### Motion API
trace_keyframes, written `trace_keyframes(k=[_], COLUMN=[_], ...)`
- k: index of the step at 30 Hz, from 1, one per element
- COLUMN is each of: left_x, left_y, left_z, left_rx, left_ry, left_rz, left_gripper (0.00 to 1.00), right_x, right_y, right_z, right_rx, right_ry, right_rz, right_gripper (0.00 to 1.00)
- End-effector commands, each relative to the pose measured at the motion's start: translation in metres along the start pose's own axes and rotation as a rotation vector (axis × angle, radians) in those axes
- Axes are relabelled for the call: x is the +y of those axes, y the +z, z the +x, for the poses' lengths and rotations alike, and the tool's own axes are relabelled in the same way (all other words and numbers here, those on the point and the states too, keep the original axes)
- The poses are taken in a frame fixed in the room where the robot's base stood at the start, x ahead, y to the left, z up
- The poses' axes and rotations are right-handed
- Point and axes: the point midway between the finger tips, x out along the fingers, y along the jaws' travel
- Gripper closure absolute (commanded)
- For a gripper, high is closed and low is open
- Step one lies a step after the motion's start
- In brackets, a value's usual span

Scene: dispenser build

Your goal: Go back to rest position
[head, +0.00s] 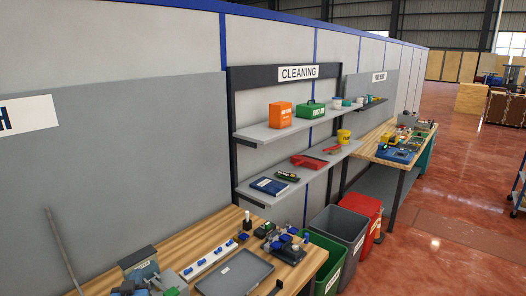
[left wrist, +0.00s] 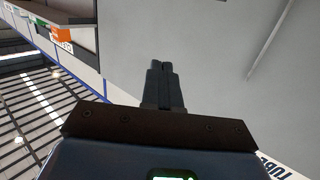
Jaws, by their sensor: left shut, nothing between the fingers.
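My left gripper (left wrist: 160,66) shows in the left wrist view as two dark fingers side by side at the middle. The fingers are shut with nothing between them. They point toward a plain grey wall panel (left wrist: 205,55) and hold no object. In the head view I cannot clearly tell the left gripper from the grey and dark items at the bottom left. My right gripper is in neither view.
A wooden bench (head: 215,236) at the bottom holds a grey tray (head: 236,274), a white strip with blue parts (head: 209,258) and dark fixtures. A shelf rack (head: 232,148), bins (head: 338,228) and another bench (head: 367,153) stand beyond. Red floor (head: 440,225) at right is mostly clear.

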Motion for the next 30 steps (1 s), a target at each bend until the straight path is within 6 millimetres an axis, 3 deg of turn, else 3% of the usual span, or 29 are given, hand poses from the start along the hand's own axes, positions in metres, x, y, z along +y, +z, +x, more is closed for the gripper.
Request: trace_keyframes(k=[1,9,18,24,30], left_x=[0.007,0.034,0.048,0.049,0.048], left_y=[0.019,0.067,0.121,0.167,0.209], left_z=[-0.020,-0.131,-0.259,-0.322,-0.359], left_rx=[0.043,0.255,0.325,0.226,0.110], left_ry=[0.014,0.079,0.156,0.204,0.237], left_rz=[0.002,0.002,-0.004,0.002,0.015], left_gripper=[1.00,1.00,1.00,1.00,1.00], right_x=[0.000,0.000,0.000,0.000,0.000], right_y=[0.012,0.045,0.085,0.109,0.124], right_z=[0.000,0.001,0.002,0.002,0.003], right_rx=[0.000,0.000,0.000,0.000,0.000], right_ry=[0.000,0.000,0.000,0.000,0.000], right_rz=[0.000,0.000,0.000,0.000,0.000], right_gripper=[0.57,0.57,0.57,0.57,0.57])
